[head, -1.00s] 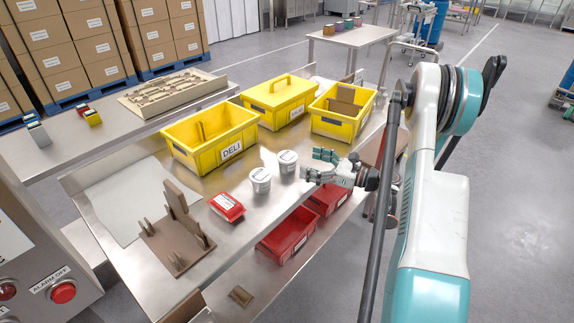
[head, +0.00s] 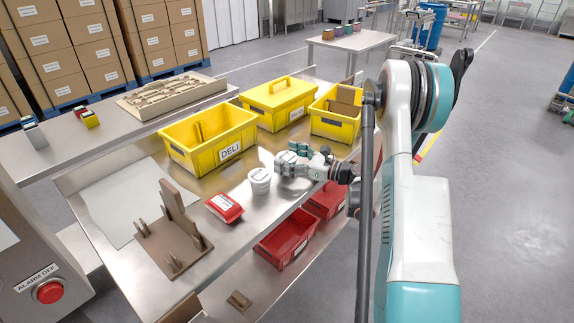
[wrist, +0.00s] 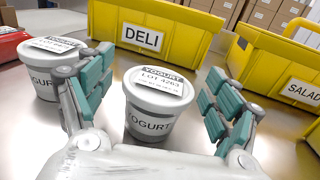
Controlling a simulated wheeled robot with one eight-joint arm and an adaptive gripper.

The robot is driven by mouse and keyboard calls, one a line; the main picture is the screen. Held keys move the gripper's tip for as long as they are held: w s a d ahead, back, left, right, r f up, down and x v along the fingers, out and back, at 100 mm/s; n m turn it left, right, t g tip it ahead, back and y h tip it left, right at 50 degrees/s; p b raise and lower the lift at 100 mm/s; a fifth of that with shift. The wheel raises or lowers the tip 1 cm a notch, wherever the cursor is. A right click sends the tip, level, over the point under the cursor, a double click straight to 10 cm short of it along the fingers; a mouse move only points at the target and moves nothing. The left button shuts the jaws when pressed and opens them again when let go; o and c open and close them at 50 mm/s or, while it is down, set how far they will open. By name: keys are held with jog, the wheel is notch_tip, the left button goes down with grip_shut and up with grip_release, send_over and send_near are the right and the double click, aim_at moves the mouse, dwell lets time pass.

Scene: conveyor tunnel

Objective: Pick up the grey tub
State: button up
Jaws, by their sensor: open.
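Two grey yogurt tubs with printed lids stand upright on the steel table. In the wrist view one tub (wrist: 155,105) stands between the open fingers of my gripper (wrist: 160,95), with gaps at both sides. In the head view this tub (head: 284,158) is partly hidden by my gripper (head: 292,160). The other tub (head: 260,181) stands just to its left; in the wrist view it (wrist: 45,72) is outside the left finger. My gripper holds nothing.
The yellow DELI bin (head: 208,140) stands behind the tubs. The yellow SALAD bin (wrist: 275,70) is behind right in the wrist view. A red packet (head: 225,207) lies left of the tubs. Red bins (head: 287,238) sit below the table edge. A brown pegged fixture (head: 170,245) stands front left.

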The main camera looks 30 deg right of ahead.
aim_at(287, 156)
jog(key=c, duration=1.4)
jog(key=shift+r, duration=0.1)
notch_tip(287, 156, up, 20)
jog(key=p, duration=0.7)
jog(key=o, duration=0.3)
jog(key=c, duration=0.7)
jog(key=shift+a, duration=0.1)
